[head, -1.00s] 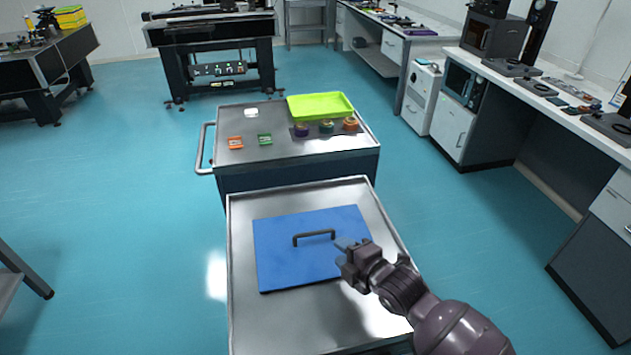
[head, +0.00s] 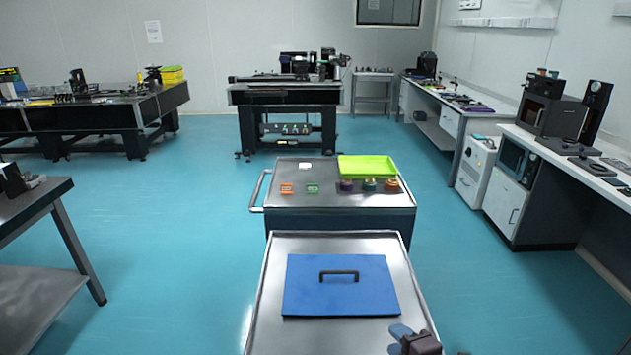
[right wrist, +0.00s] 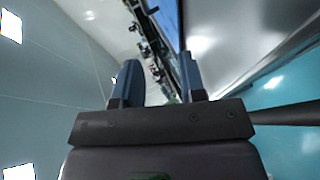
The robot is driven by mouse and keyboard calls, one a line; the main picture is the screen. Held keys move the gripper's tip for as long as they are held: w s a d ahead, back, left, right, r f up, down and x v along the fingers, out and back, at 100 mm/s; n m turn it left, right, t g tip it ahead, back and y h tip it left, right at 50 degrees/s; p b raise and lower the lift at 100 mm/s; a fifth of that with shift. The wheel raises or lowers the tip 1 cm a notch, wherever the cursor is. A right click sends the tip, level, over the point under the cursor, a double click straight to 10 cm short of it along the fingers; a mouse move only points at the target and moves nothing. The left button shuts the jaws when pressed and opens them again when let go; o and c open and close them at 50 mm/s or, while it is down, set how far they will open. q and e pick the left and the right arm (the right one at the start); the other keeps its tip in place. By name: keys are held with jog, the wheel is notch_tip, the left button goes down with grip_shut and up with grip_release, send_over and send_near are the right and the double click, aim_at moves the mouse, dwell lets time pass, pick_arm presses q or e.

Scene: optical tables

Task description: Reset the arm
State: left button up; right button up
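My right gripper (head: 402,338) shows at the bottom edge of the head view, over the right front part of the near steel cart (head: 268,300). In the right wrist view its two fingers (right wrist: 158,88) stand apart with nothing between them, so it is open and empty. Most of my right arm is out of the head view. My left gripper is not in view. A blue board (head: 340,297) with a dark bar handle (head: 339,272) lies flat on the near cart, beyond and to the left of the right gripper. The gripper is apart from the handle.
A second cart (head: 290,206) behind holds a lime green tray (head: 367,166) and several small coloured items. Benches (head: 590,170) line the right side. A dark table (head: 35,205) stands at the left. Teal floor (head: 185,220) is free left of the carts.

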jog(key=shift+s+d+r+m, duration=0.15)
jog(key=shift+s+m, duration=0.2)
jog(key=shift+m, duration=0.25)
jog(key=shift+w+m, duration=0.1)
jog(key=shift+m, duration=0.5)
jog(key=shift+w+r+m, duration=0.15)
jog(key=shift+w+m, duration=0.25)
jog(key=shift+m, duration=0.3)
jog(key=d+m, duration=0.1)
jog(key=m, duration=0.1)
jog(key=s+m+h, duration=0.1)
jog(key=m, duration=0.2)
jog(key=s+d+m+t, duration=0.1)
jog(key=m, duration=0.1)
jog(key=shift+d+m+h, duration=0.3)
jog(key=shift+m, duration=0.1)
jog(key=s+d+f+m+h, duration=0.1)
jog(key=s+d+f+m, duration=0.1)
jog(key=s, duration=0.3)
jog(key=s+d+f+m+g+h, duration=0.1)
jog(key=s+d+f+m, duration=0.2)
jog(key=s, duration=0.3)
jog(key=s+d+f+m+g+h, duration=0.1)
jog(key=s+d+f+m+h, duration=0.1)
jog(key=s+f, duration=0.3)
jog(key=shift+s+d+m, duration=0.4)
jog(key=shift+s+m, duration=0.05)
jog(key=shift+m, duration=0.15)
